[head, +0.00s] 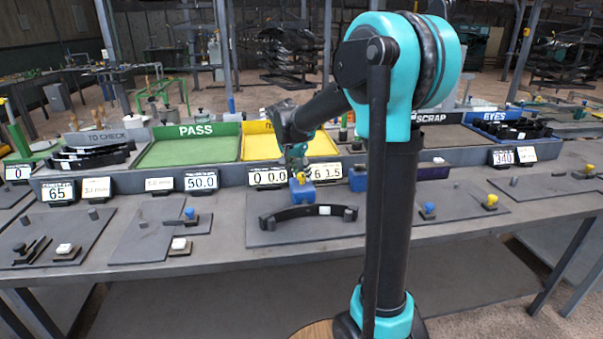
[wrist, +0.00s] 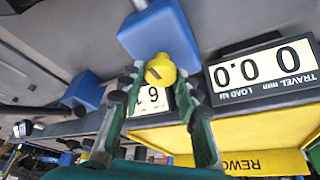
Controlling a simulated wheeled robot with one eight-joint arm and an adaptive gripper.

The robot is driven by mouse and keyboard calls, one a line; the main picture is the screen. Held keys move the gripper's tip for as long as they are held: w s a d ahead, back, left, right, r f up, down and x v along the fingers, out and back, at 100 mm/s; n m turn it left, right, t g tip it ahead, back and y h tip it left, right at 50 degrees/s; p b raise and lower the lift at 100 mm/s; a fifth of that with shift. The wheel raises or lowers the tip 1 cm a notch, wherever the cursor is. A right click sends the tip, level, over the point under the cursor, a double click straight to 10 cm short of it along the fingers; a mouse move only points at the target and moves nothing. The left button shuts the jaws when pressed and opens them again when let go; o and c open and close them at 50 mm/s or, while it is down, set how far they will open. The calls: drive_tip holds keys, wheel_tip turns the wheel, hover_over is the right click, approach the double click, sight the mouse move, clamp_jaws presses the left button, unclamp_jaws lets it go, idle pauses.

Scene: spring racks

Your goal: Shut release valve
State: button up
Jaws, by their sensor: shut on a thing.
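The release valve appears to be the yellow knob (wrist: 160,70) on the blue block (wrist: 158,30) in the wrist view. The knob has a dark slot mark on its face. My gripper (head: 298,174) reaches down onto the block from above. In the wrist view its two green fingers with dark pads (wrist: 160,88) lie on either side of the knob, shut on it.
A dark curved spring (head: 285,214) lies on the plate just in front of the block. Displays reading 0 0.0 (head: 268,177) and 6 1.5 (head: 327,172) stand close behind. The yellow tray (head: 258,148) and green PASS tray (head: 185,152) are farther back.

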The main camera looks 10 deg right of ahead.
drive_tip(key=shift+m, duration=0.4)
drive_tip(key=o, duration=1.1)
drive_tip(key=shift+o, duration=0.2)
drive_tip(key=v, duration=1.2)
drive_tip(key=shift+a, duration=0.15)
drive_tip(key=shift+w, duration=0.15)
